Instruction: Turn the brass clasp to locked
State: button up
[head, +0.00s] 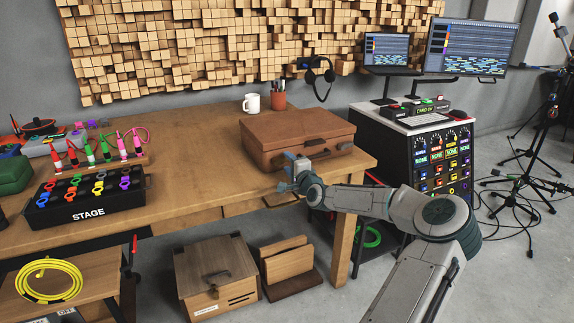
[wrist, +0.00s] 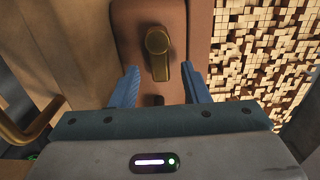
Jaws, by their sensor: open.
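A brown leather case (head: 284,143) lies closed at the right end of the wooden table. The brass clasp (wrist: 158,50) shows in the wrist view on the brown case face (wrist: 122,45). It has a round knob and a short lever pointing down in that view. My gripper (head: 290,168) is at the case's front, and in the wrist view my gripper (wrist: 160,88) is open. Its two blue fingers stand one on each side of the clasp lever. I cannot tell if a finger touches it. In the head view the clasp is hidden behind my gripper.
The wooden table (head: 195,130) carries a black STAGE box (head: 88,203), a white mug (head: 251,103) and a pen cup (head: 278,95). A rack with monitors (head: 425,150) stands to the right. A wooden box (head: 214,272) stands on the floor below the table.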

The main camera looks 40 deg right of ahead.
jog(key=shift+x, duration=0.75)
jog(key=shift+c, duration=0.3)
grip_shut()
